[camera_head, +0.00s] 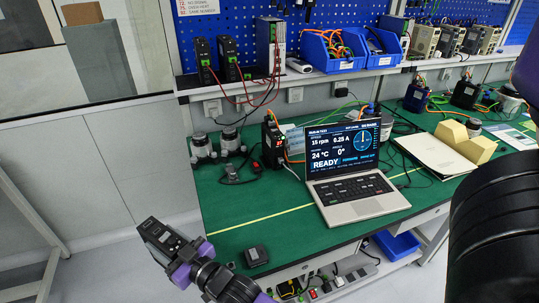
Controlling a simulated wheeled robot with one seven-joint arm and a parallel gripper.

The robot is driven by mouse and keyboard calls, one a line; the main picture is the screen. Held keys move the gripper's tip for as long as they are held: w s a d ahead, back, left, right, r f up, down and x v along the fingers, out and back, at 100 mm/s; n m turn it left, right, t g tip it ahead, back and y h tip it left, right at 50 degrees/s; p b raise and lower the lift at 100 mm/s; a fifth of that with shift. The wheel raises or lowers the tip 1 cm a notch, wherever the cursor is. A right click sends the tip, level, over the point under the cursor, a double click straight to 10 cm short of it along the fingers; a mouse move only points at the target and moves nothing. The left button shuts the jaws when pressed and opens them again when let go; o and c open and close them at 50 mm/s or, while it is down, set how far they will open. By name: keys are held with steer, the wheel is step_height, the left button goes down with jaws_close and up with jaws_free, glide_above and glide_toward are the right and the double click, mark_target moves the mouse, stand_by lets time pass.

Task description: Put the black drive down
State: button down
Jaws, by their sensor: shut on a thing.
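My gripper (187,264) is at the lower left and is shut on a black drive (159,236). The drive is a dark box with a small panel on its face, held tilted. It appears just left of the front left part of the green table (240,212), over the floor in the picture. Its exact height cannot be told. Another black drive (273,145) with a red lit display stands on the table left of the laptop. Two similar black drives (203,62) stand on the shelf above.
An open laptop (352,185) sits mid-table. A small dark box (256,256) lies near the front edge. Round metal actuators (202,148) and cables are at the back left. Papers and yellow blocks (470,142) are at right. The table's front left is mostly clear.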

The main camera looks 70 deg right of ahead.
steer(key=s+d+r+m+g+h, duration=0.1)
steer(key=s+d+r+m+h, duration=0.15)
steer(key=d+r, duration=0.5)
steer(key=s+d+r+m+g+h, duration=0.1)
steer(key=d+r+m+h, duration=0.2)
steer(key=d, duration=0.8)
steer(key=s+d+r+m+g+h, duration=0.2)
steer(key=s+d+r+g+h, duration=0.2)
steer(key=s+d+r, duration=0.7)
step_height(320, 180, down, 21)
steer(key=w+b, duration=0.1)
steer(key=b, duration=0.1)
steer(key=shift+w+d, duration=0.3)
steer(key=shift+f+b, duration=0.25)
steer(key=shift+b, duration=0.1)
steer(key=c, duration=0.7)
jaws_free()
steer(key=shift+f, duration=0.2)
steer(key=shift+r, duration=0.1)
